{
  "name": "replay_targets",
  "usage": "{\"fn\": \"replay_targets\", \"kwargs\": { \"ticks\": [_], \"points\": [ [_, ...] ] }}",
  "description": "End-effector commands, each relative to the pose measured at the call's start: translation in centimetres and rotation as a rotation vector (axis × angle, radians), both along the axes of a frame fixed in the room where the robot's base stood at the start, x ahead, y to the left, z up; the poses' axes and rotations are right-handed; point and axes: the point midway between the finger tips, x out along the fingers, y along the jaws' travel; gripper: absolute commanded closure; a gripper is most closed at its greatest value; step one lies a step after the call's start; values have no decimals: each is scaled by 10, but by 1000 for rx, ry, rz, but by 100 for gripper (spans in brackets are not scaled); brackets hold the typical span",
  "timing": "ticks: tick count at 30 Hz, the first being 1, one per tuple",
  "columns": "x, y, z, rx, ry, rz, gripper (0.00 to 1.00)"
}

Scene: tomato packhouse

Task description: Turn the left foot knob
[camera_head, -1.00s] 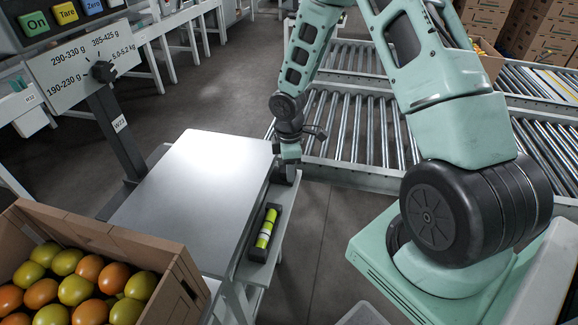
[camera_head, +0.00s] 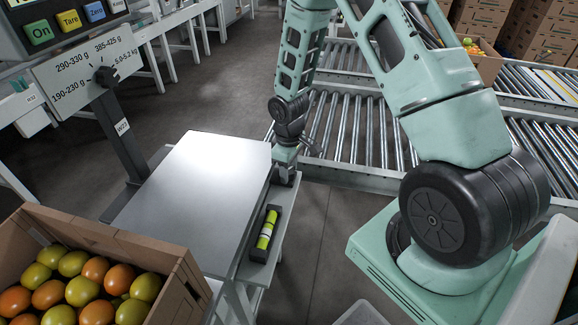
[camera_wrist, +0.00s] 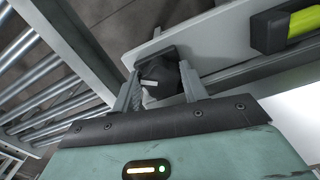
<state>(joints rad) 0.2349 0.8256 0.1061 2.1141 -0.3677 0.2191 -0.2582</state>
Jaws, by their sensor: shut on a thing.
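The foot knob is a black knob (camera_wrist: 158,78) with a white mark, seen between my fingers in the wrist view. It sits on a dark square base on a grey ledge beside the scale. My gripper (camera_wrist: 160,84) is shut on the knob, one finger on each side. In the head view my gripper (camera_head: 285,168) points down at the far right corner of the scale's steel plate (camera_head: 215,190), and the knob is mostly hidden there. A yellow-green spirit level (camera_head: 266,230) lies in a black holder on the same ledge; it also shows in the wrist view (camera_wrist: 302,22).
A cardboard box (camera_head: 150,249) of green and orange tomatoes stands at the lower left. A label panel with a dial (camera_head: 105,76) stands on a post behind the scale. A roller conveyor (camera_head: 345,125) runs behind my arm.

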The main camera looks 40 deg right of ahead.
Motion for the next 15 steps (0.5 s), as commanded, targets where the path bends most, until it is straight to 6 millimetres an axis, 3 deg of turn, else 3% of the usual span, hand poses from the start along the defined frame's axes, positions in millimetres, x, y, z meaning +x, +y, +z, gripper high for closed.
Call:
{"fn": "replay_targets", "kwargs": {
  "ticks": [15],
  "points": [
    [0, 3, 2, -1, -1, -472, 79]
  ]
}}
